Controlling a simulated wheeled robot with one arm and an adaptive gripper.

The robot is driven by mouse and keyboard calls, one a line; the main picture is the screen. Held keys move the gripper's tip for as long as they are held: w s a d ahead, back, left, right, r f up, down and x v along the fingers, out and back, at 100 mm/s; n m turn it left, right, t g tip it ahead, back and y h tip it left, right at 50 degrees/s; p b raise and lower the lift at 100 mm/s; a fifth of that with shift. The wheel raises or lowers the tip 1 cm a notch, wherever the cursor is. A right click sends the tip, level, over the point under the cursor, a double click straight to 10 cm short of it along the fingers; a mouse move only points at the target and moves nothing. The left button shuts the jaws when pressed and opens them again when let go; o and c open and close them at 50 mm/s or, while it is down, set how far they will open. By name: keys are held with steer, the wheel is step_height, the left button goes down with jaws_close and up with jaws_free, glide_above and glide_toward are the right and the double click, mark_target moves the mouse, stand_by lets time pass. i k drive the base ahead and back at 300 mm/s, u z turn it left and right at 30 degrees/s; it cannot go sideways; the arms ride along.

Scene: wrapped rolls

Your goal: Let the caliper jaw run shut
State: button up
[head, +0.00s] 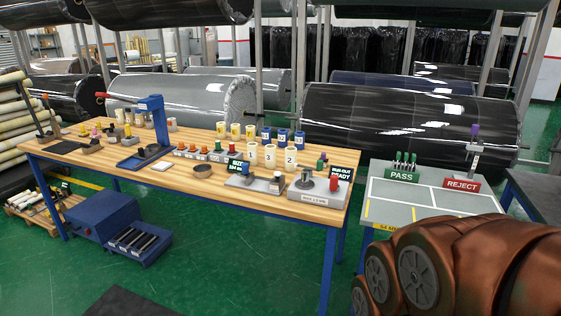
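A long wooden-topped bench (110,170) carries several small fixtures. Near its front right, a grey fixture (255,184) has an upright block (276,184) at its right end and a dark display (238,168) with green digits behind it. It may be the caliper, but the jaw and any gap are too small to tell. Beside it stands another grey fixture (318,192) with a dark round part on top and a "READY" display (340,178). My copper-coloured arm (460,265) fills the lower right corner. My gripper is not in view.
A grey table (405,205) with green PASS and red REJECT signs stands right of the bench. A blue arbor press (150,120), cream cups (290,157) and coloured pegs crowd the bench. Large wrapped rolls (410,120) hang behind. The green floor in front is partly clear.

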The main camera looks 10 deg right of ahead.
mark_target(250, 177)
steer(key=z, duration=0.15)
steer(key=i, duration=1.25)
steer(key=u, duration=0.95)
steer(key=i, duration=0.85)
steer(key=u, duration=0.65)
